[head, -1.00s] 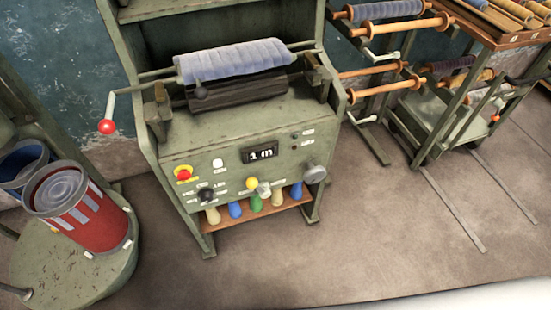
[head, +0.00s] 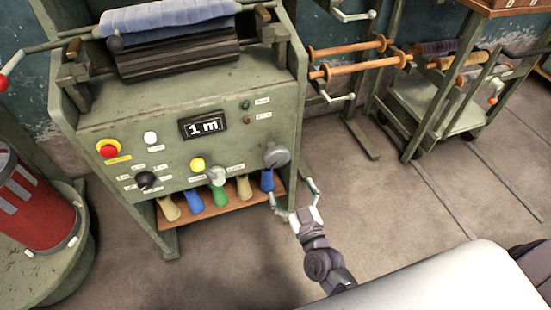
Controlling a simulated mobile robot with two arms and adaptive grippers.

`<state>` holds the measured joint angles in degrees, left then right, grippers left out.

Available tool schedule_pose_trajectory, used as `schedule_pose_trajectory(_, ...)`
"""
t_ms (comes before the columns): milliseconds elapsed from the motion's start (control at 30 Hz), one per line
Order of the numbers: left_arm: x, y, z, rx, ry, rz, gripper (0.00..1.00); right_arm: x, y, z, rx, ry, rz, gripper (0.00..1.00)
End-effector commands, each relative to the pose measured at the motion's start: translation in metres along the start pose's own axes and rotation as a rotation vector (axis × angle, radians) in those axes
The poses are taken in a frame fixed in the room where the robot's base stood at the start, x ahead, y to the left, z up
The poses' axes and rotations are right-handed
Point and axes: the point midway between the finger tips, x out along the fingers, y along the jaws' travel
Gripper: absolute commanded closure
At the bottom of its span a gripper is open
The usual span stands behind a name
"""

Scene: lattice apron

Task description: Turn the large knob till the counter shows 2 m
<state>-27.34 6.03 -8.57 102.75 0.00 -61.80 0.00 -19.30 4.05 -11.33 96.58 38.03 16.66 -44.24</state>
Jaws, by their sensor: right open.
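A green machine cabinet (head: 200,100) stands in the head view with a control panel on its front. Its counter (head: 204,126) reads "1 m". The large grey knob (head: 277,155) sits at the right end of the panel. My right gripper (head: 292,191) is open and empty, its fingers spread just below and slightly right of the large knob, apart from it in the picture. My left gripper is not in view.
The panel also has a smaller grey knob (head: 216,175), a black knob (head: 146,181), a yellow button (head: 197,164) and a red button (head: 107,150). A red drum (head: 30,205) is at left, a trolley (head: 440,105) at right.

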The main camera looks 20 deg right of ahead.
Motion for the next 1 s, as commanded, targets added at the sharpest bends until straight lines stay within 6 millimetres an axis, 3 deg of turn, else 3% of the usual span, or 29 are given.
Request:
schedule_pose_trajectory(300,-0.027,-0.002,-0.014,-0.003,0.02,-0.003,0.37,0.068,-0.001,0.001,0.002,0.001,-0.001,0.0)
schedule_pose_trajectory(500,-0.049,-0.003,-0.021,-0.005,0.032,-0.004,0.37,0.103,-0.001,0.001,0.001,0.0,-0.001,0.0)
schedule_pose_trajectory(700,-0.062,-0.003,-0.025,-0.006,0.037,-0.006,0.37,0.121,-0.001,0.001,0.002,-0.002,-0.002,0.0)
schedule_pose_trajectory(1000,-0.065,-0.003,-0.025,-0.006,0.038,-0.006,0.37,0.123,-0.001,0.001,0.001,-0.002,-0.002,0.0)
